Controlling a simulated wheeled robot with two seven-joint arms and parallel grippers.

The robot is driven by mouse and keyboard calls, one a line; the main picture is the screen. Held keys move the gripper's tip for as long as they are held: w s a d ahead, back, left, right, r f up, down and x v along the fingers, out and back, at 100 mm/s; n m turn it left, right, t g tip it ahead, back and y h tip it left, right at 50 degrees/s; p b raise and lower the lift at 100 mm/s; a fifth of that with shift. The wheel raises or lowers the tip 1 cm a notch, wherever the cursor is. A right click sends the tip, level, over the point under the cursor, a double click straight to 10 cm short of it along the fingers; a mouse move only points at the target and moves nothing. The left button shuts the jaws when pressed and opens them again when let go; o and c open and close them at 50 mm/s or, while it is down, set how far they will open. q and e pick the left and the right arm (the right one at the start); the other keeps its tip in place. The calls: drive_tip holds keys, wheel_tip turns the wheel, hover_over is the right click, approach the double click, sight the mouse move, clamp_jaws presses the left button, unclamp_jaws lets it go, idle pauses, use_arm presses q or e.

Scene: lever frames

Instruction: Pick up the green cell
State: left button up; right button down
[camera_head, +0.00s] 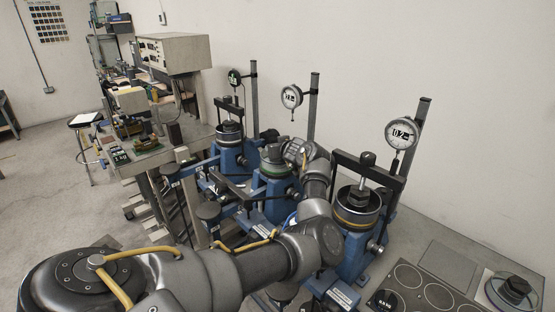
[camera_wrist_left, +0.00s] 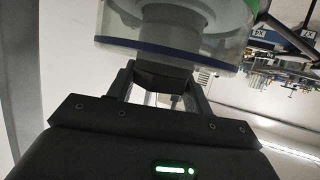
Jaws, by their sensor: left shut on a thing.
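The green cell (camera_head: 276,168) is a round cup with a green band at the middle blue lever frame (camera_head: 272,200). In the left wrist view it is a clear cup with a blue rim (camera_wrist_left: 160,46), a green band and a grey core, cut off by the top edge. My left gripper (camera_wrist_left: 165,82) is shut on its narrow grey stem. In the head view the left gripper (camera_head: 294,152) is over the cell and hides part of its top. I cannot tell whether the cell touches its seat. My right gripper is not in view.
The left frame holds a purple-banded cell (camera_head: 229,131), the right frame an orange-banded cell (camera_head: 357,209). Dial gauges stand on posts behind, one by the right frame (camera_head: 402,133). A tray with round recesses (camera_head: 438,296) is at lower right, with a dark weight (camera_head: 383,301).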

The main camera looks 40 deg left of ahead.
use_arm(q)
drive_tip(key=c, duration=0.5)
drive_tip(key=shift+r, duration=0.1)
clamp_jaws()
drive_tip(key=shift+a+r, duration=0.1)
drive_tip(key=shift+w+r+b, duration=0.1)
drive_tip(key=shift+r+b, duration=0.4)
drive_tip(key=shift+b, duration=0.15)
drive_tip(key=s+d+r+b, duration=0.5)
drive_tip(key=s+r, duration=0.6)
drive_tip(key=s, duration=0.2)
drive_tip(key=shift+d+r, duration=0.2)
drive_tip(key=shift+r, duration=0.2)
